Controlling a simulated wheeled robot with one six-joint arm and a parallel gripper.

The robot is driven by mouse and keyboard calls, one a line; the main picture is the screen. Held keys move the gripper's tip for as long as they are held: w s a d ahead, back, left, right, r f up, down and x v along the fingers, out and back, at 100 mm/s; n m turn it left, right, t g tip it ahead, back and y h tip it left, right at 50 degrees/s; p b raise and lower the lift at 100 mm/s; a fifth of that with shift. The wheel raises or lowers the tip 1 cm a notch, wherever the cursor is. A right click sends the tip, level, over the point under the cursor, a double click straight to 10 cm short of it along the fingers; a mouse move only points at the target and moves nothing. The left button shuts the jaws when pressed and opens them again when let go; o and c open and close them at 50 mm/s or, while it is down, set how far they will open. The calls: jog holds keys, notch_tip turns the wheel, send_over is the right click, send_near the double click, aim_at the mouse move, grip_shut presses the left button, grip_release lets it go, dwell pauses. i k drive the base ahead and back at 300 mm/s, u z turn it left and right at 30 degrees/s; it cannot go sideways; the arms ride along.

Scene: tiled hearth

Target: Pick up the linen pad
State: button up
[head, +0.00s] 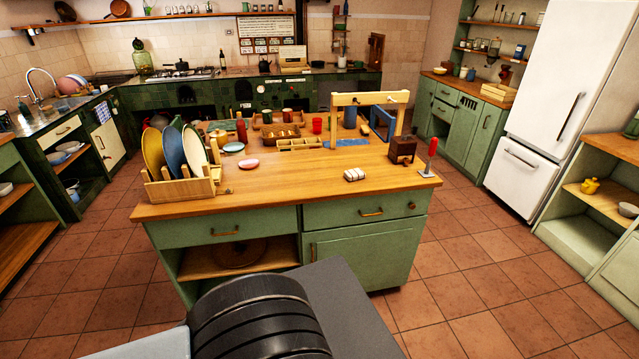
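A small whitish padded piece with dark lines across it (355,174) lies on the front part of the wooden island top (290,190), right of the middle. It looks like the linen pad, but it is too small in the picture to be certain. Nothing lies on it, and the wood around it is bare. My gripper is out of view; only dark and grey parts of my own body show at the bottom.
A plate rack (183,188) with coloured plates stands at the island's left. A brown wooden box (402,149) and a red-handled upright tool (431,157) stand right of the pad. A wooden frame (370,99) rises behind. Tiled floor is clear at right.

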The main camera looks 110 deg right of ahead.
aim_at(357, 174)
jog(key=i, duration=0.25)
jog(key=z, duration=4.2)
jog(key=i, duration=1.7)
